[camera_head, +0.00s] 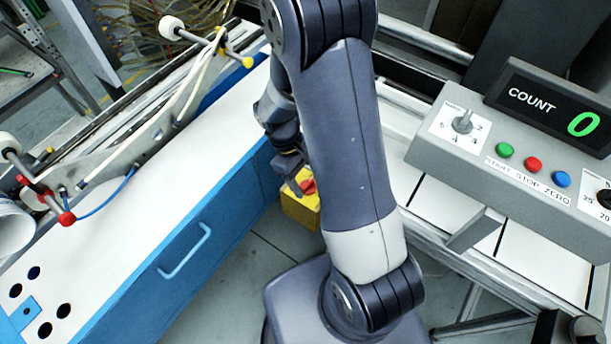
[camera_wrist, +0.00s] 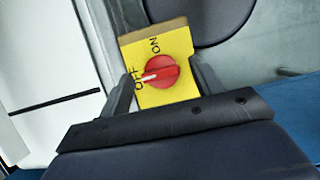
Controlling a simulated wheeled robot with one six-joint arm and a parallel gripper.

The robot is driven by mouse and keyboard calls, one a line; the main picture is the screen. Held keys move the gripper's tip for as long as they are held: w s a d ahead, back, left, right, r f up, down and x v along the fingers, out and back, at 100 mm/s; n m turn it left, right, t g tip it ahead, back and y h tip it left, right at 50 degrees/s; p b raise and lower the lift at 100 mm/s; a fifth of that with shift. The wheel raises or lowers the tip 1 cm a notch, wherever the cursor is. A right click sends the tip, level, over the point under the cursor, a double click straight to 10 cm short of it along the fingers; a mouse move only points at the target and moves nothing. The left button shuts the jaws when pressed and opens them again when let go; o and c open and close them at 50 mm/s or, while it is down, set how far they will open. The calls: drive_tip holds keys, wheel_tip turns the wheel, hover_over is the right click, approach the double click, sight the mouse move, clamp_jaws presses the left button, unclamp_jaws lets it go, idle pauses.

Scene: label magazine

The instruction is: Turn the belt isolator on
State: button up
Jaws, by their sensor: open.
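The belt isolator is a yellow box (camera_head: 300,208) with a red rotary knob (camera_head: 308,187), low between the blue cabinet and the conveyor frame in the head view. My arm hides part of it. In the wrist view the yellow face (camera_wrist: 182,45) carries the words ON and OFF, and the red knob (camera_wrist: 165,72) has a white mark pointing at OFF. My gripper (camera_wrist: 160,85) is open, with one finger on each side of the knob. I cannot tell whether the fingers touch it. In the head view my gripper (camera_head: 291,172) is just above the box.
A blue cabinet with a white top (camera_head: 190,190) stands at left. At right, a grey control panel (camera_head: 450,150) has a dial, green, red and blue buttons, and a COUNT display (camera_head: 560,110) reading 0. My arm and base fill the middle, with grey floor (camera_head: 245,270) beside them.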

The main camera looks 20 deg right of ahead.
drive_tip(key=c, duration=1)
drive_tip(key=shift+m, duration=0.3)
drive_tip(key=m+y, duration=0.1)
drive_tip(key=m, duration=0.2)
drive_tip(key=shift+w+d+m+y, duration=0.1)
drive_tip(key=shift+d+m+y, duration=0.05)
drive_tip(key=shift+m+y, duration=0.25)
drive_tip(key=m, duration=0.2)
drive_tip(key=m+y+b, duration=0.1)
drive_tip(key=m, duration=0.1)
drive_tip(key=shift+d+m+g+y, duration=0.15)
drive_tip(key=shift+m+g+y, duration=0.15)
drive_tip(key=m, duration=0.2)
drive_tip(key=m+y, duration=0.1)
drive_tip(key=m, duration=0.1)
drive_tip(key=shift+d+y, duration=0.15)
drive_tip(key=shift+y, duration=0.15)
drive_tip(key=shift+m+t+y+b, duration=0.2)
drive_tip(key=shift+m+t+y, duration=0.2)
drive_tip(key=shift+m, duration=0.85)
drive_tip(key=shift+m+t+y+b, duration=0.15)
drive_tip(key=shift+m+t+y, duration=0.25)
drive_tip(key=shift+m, duration=0.85)
